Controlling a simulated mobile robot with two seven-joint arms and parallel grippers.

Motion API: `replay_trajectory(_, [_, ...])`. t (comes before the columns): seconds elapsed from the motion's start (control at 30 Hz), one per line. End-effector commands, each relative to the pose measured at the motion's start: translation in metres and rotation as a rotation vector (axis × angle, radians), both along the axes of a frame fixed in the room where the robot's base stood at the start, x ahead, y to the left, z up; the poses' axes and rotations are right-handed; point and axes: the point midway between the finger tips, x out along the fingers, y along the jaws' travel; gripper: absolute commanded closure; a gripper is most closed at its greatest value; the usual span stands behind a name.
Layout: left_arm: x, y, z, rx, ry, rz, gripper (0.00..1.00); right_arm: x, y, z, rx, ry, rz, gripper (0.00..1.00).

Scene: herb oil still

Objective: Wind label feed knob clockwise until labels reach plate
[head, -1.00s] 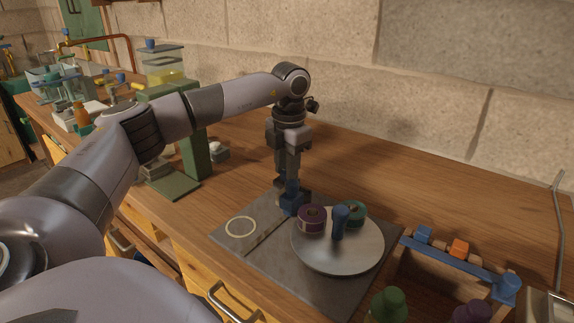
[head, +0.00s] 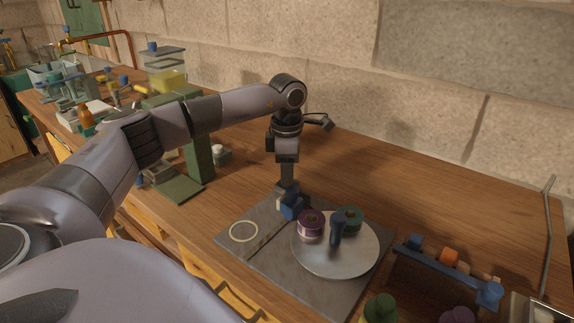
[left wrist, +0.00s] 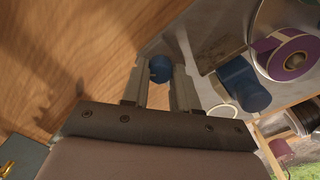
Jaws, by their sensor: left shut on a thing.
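My left gripper (head: 287,192) points down at the back edge of a grey base plate (head: 262,257). In the left wrist view, its fingers (left wrist: 160,78) are shut on a round blue knob (left wrist: 160,68); the head view mostly hides this knob. A blue block-like part (head: 292,207) sits right beside the fingertips. A pale ring mark (head: 243,231) lies on the base plate. My right gripper is not in view.
A blue-railed rack (head: 448,268) with small coloured blocks stands to the right, with a green-topped item (head: 381,308) before it. A green stand (head: 198,160) with a clear yellow-filled vessel (head: 168,80) is at left. The wood bench behind the plate is clear.

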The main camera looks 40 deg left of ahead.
Motion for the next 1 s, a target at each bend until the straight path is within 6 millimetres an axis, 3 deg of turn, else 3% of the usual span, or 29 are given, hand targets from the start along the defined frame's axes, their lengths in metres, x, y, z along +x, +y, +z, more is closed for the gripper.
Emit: replay_trajectory(1.0, [0.000, 0.000, 0.002, -0.002, -0.007, -0.968, 1.00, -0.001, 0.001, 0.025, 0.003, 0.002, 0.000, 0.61])
